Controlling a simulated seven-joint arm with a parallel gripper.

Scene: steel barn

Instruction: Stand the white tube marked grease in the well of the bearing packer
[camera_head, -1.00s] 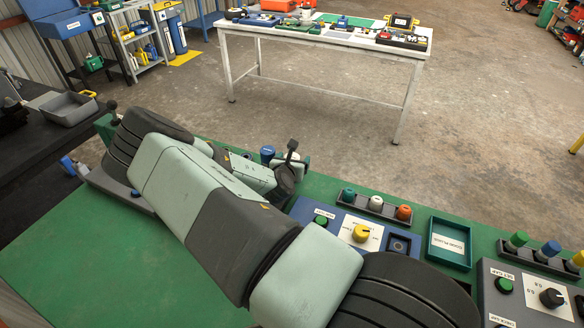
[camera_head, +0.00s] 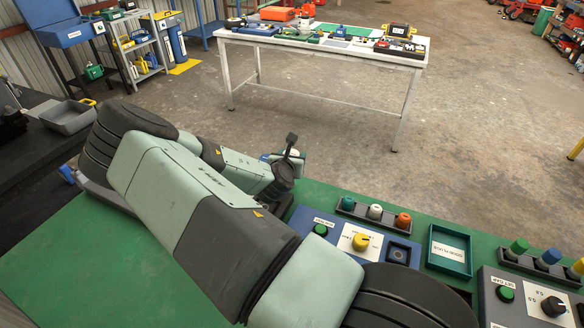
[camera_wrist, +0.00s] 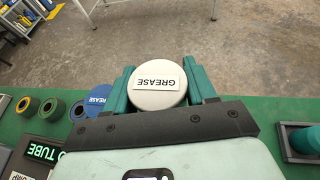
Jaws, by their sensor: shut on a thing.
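The white tube (camera_wrist: 158,98) has a round white top labelled GREASE, facing the wrist camera. My gripper (camera_wrist: 158,90) is shut on it, with one teal finger on each side. In the head view, my gripper (camera_head: 290,160) is beyond my forearm, near the bench's far edge, and partly hidden. The tube's lower end is hidden. A blue tube marked GREASE (camera_wrist: 97,103) stands left of my gripper in the wrist view.
A rack (camera_head: 358,214) with teal, white and orange pieces stands behind the packer. A teal tray (camera_head: 448,268) and a grey control box (camera_head: 490,315) are to its right. Several open-topped tubes (camera_wrist: 52,108) stand left in the wrist view. My arm covers much of the green bench (camera_head: 60,255).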

